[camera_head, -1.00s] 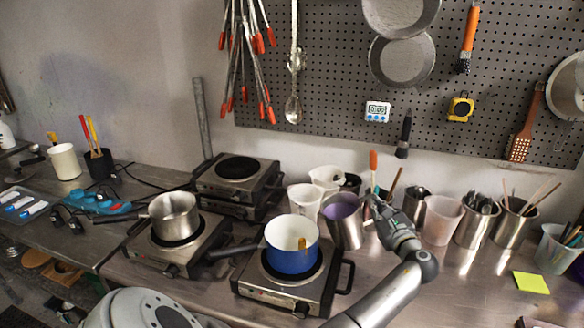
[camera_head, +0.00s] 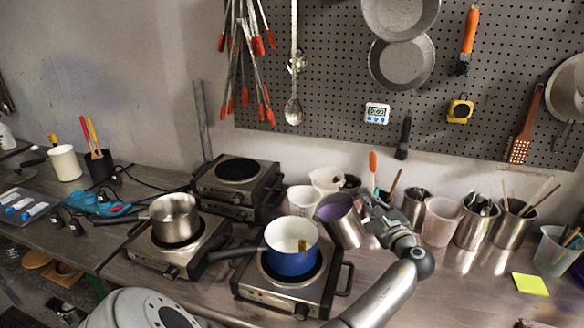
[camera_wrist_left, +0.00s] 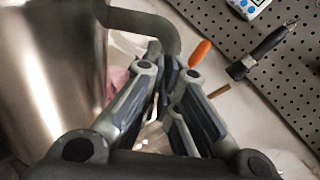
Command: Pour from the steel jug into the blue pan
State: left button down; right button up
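The steel jug (camera_head: 347,230) has a purple inside at its mouth and tilts left, its rim toward the blue pan. The blue pan (camera_head: 290,262), white inside with a small yellowish patch, sits on the front hot plate, left of the jug and apart from it. My left gripper (camera_head: 368,204) is at the jug's right side. In the left wrist view, its fingers (camera_wrist_left: 172,70) are closed around the jug's handle (camera_wrist_left: 150,22), and the steel body (camera_wrist_left: 45,70) fills the left. No liquid stream shows. My right gripper is not in view.
White beakers (camera_head: 303,200) stand just behind the pan and jug. Steel containers of tools (camera_head: 474,230) and a clear beaker (camera_head: 441,222) stand to the right. A steel pot (camera_head: 174,222) sits on the left hot plate. The right front bench is mostly clear around a yellow note (camera_head: 530,284).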

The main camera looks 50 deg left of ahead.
pick_arm(q)
jog(key=shift+r, duration=0.35)
